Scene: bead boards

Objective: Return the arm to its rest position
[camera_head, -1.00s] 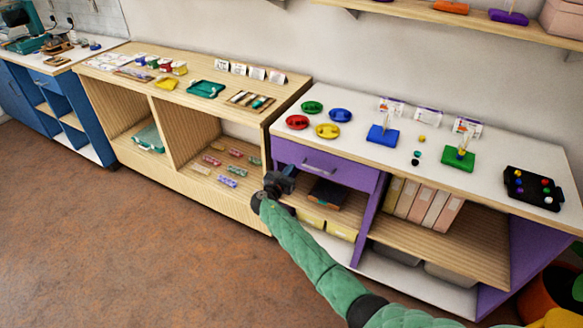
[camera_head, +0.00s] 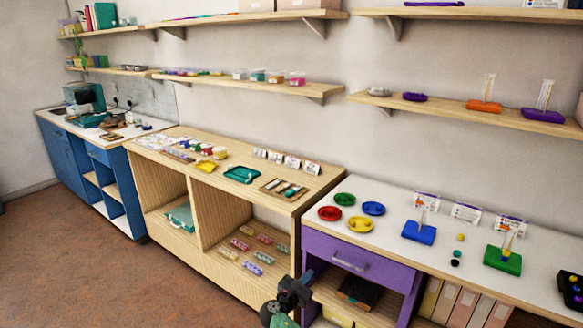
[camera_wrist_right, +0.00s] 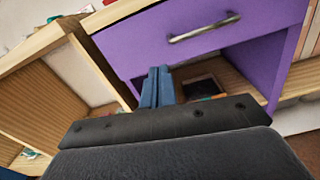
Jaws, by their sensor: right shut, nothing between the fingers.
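My right gripper (camera_head: 292,290) is at the bottom of the head view, in front of the left edge of the purple cabinet. Its blue fingers (camera_wrist_right: 157,86) are together in the right wrist view, with nothing between them. They point toward the opening below the purple drawer (camera_wrist_right: 195,40). The drawer is closed and its grey handle (camera_head: 348,262) faces me. Most of my right arm is cut off by the lower picture edge. My left gripper is in neither view.
The white worktop (camera_head: 400,228) bears coloured dishes, a blue bead board (camera_head: 419,233), a green bead board (camera_head: 503,259) and a black tray (camera_head: 571,290). A wooden cabinet (camera_head: 215,215) stands to the left. Wall shelves (camera_head: 480,112) hang above. The brown floor (camera_head: 70,260) is clear at left.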

